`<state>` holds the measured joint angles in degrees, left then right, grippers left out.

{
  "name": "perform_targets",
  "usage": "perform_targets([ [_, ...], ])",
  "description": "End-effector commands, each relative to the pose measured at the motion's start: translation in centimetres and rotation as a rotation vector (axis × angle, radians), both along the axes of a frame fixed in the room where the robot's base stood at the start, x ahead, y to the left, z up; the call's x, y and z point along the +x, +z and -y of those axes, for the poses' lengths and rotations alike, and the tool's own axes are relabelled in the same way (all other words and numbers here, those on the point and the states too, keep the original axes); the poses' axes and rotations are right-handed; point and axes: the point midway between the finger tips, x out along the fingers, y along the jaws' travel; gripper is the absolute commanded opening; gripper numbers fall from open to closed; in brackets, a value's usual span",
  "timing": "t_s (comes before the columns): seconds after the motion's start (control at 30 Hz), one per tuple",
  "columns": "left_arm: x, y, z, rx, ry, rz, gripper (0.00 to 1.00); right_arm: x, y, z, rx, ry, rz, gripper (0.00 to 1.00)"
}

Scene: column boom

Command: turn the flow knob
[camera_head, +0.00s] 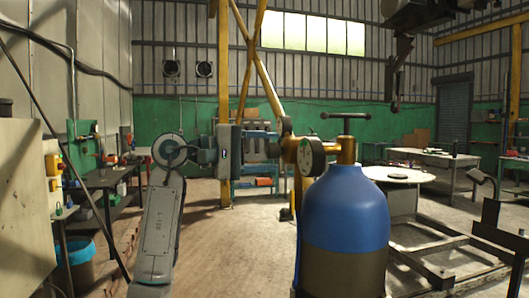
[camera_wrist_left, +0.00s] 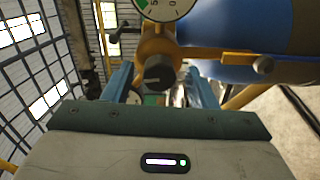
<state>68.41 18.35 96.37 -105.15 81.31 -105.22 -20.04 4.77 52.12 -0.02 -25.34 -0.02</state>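A blue-topped gas cylinder (camera_head: 345,215) stands right of centre in the head view, with a brass valve and regulator (camera_head: 347,150) on top. My left gripper (camera_head: 274,146) comes in from the left, level with the regulator's left end. In the left wrist view, the dark round flow knob (camera_wrist_left: 158,72) sits on the brass body, between the two blue fingers of my left gripper (camera_wrist_left: 160,86). The fingers are apart, with gaps on both sides of the knob. The knob is not clear in the head view. My right gripper is not in view.
A T-shaped handle (camera_head: 345,117) rises above the valve. A round white table (camera_head: 398,174) and a low metal frame (camera_head: 440,262) stand to the right. A yellow post (camera_head: 224,100) stands behind my arm. Floor left of the cylinder is clear.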

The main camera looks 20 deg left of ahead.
Motion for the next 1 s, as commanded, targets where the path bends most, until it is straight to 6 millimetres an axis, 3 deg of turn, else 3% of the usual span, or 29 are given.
perform_targets([
  [0.37, -0.3, 0.0, -0.5, 0.000, 0.002, 0.002, 0.52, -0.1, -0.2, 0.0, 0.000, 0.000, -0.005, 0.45],
  [0.73, -3.6, -0.1, -5.7, 0.001, 0.006, 0.002, 0.52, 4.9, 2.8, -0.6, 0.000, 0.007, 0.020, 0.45],
  [1.0, -5.6, 0.2, -8.5, 0.000, 0.003, 0.001, 0.52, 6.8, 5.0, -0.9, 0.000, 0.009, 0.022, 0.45],
])
